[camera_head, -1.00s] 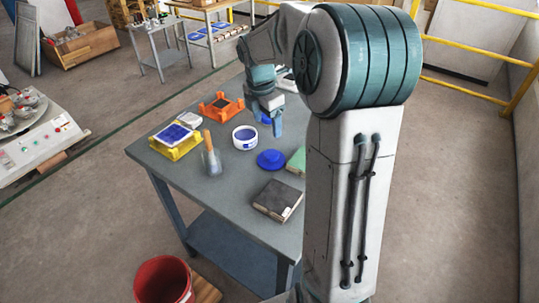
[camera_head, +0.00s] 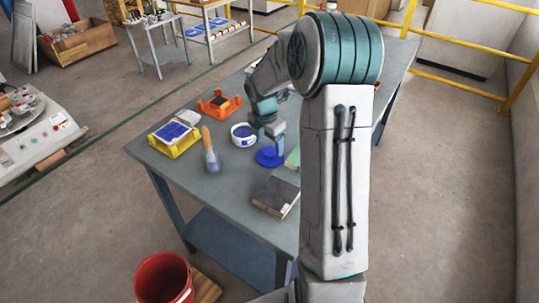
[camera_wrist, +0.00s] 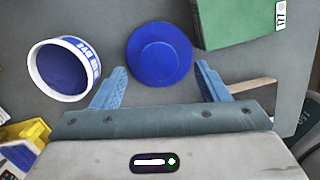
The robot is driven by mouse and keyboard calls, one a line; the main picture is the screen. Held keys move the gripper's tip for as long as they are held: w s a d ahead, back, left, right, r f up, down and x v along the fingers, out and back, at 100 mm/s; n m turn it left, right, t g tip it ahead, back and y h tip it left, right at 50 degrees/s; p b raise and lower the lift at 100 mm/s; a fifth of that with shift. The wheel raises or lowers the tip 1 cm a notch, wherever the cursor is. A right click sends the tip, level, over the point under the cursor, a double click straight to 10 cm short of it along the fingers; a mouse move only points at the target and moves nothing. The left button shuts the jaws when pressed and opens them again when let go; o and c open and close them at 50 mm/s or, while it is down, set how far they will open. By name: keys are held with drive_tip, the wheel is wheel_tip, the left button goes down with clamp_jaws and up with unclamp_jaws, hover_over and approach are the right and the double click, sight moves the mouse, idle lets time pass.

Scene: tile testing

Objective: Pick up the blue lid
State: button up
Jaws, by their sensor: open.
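The blue lid (camera_wrist: 160,54) is a round disc with a raised round centre, lying on the grey table. In the wrist view it sits just beyond my open fingertips, roughly centred between them. My gripper (camera_wrist: 160,82) is open and empty. In the head view the lid (camera_head: 268,158) is partly hidden by my gripper (camera_head: 276,146), which is over or beside it; the exact height is hard to tell. A white tub with blue contents and a blue-lettered label (camera_wrist: 65,70) stands left of the lid, apart from it.
A green block (camera_wrist: 238,20) lies close to the lid's right. A dark box (camera_head: 275,196) is nearer the front edge. A red bucket (camera_head: 165,278) is on the floor.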

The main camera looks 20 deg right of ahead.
sight(270, 154)
drive_tip(key=shift+w+d+f, duration=0.1)
drive_tip(key=shift+f, duration=1.3)
drive_tip(key=c, duration=1.1)
drive_tip(key=shift+o, duration=0.2)
